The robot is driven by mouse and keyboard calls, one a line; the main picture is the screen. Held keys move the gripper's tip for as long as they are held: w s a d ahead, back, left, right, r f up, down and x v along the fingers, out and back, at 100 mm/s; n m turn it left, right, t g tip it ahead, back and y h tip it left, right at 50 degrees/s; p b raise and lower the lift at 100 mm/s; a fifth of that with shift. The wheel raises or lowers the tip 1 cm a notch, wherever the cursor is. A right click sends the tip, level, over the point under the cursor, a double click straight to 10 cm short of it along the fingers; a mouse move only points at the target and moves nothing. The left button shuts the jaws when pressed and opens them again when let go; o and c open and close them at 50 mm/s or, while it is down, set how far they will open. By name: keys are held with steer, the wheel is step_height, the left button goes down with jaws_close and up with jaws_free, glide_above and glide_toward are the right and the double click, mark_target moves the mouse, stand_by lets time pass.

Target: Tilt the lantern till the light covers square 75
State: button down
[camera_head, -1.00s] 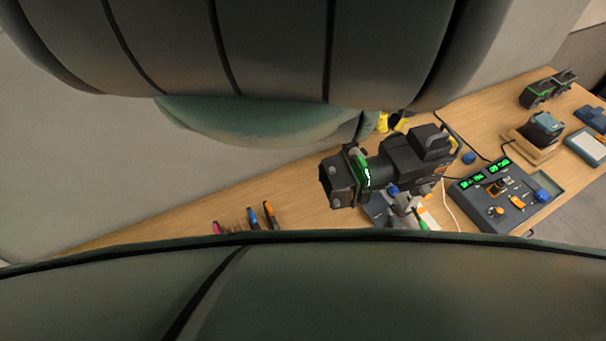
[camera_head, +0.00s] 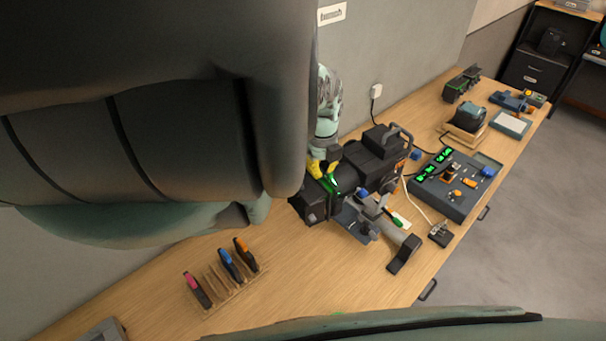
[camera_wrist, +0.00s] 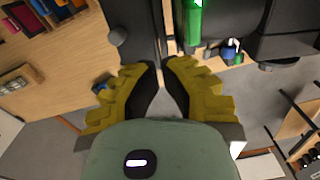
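The lantern (camera_head: 372,165) is a black, boxy lamp with a handle on top and a green glowing part near its front. It stands on the wooden table in the head view. My gripper (camera_head: 322,168) has yellow fingers at the lantern's upper front side. In the wrist view my gripper (camera_wrist: 163,66) has its fingertips close together with a narrow gap, at the edge of dark lantern parts (camera_wrist: 262,20). I cannot tell whether anything is pinched between them. Square 75 and the light's patch are not visible.
A control desk (camera_head: 450,205) with green displays and orange and blue knobs stands right of the lantern. A rack (camera_head: 230,278) holds pink, blue and orange handled tools at the front left. A black device on a wooden stand (camera_head: 463,134) is farther back. Cables run behind the lantern.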

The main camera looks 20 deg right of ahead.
mark_target(318, 187)
steer(key=shift+f+b, duration=1.55)
steer(key=shift+f, duration=0.85)
steer(key=shift+a+f+h+b, duration=0.15)
steer(key=shift+f+b, duration=0.25)
steer(key=shift+f, duration=0.15)
steer(key=shift+a+f+h+b, duration=0.1)
steer(key=shift+f+h+b, duration=0.05)
steer(key=shift+f+b, duration=0.3)
